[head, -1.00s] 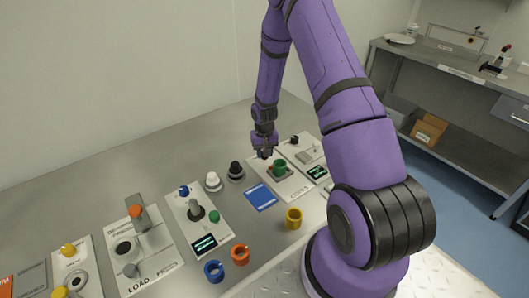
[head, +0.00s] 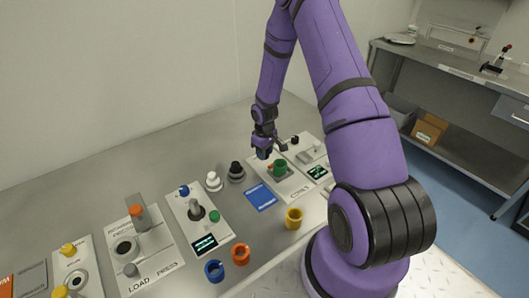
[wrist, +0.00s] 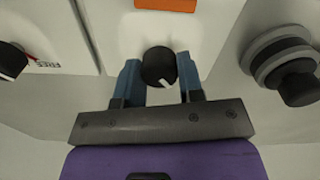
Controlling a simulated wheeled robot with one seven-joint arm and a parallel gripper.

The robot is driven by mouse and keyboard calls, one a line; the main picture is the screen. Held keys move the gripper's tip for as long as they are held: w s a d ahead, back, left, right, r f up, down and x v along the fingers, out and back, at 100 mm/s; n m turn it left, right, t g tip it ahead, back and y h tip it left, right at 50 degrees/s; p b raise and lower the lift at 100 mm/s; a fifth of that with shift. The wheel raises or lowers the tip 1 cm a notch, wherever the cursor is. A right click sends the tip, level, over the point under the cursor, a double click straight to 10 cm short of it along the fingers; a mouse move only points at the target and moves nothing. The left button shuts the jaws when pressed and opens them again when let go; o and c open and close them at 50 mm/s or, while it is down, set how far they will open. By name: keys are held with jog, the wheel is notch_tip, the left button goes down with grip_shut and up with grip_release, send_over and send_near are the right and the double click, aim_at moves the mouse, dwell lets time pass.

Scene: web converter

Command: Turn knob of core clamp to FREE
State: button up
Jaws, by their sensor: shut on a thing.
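In the wrist view a black knob (wrist: 159,67) with a short white mark stands between the two blue fingers of my gripper (wrist: 160,82). The fingers are shut on it from both sides. The white mark points to the lower right of that view. No label beside this knob is visible. A second black knob (wrist: 10,60) at the left edge has the word FREE and a red mark beside it, upside down. In the head view my gripper (head: 265,152) is at the back of the panel (head: 293,187) with the green ring (head: 280,165); the held knob is hidden there.
An orange part (wrist: 166,5) lies beyond the held knob. A round grey and black fitting (wrist: 283,65) stands at right in the wrist view. Yellow (head: 293,218), orange (head: 240,254) and blue (head: 214,270) rings stand along the front of the bench. A blue card (head: 260,197) lies nearby.

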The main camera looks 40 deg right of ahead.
dwell(0.4)
jog(key=o, duration=0.9)
jog(key=shift+r, duration=0.15)
notch_tip(320, 180, up, 10)
jog(key=shift+r, duration=0.25)
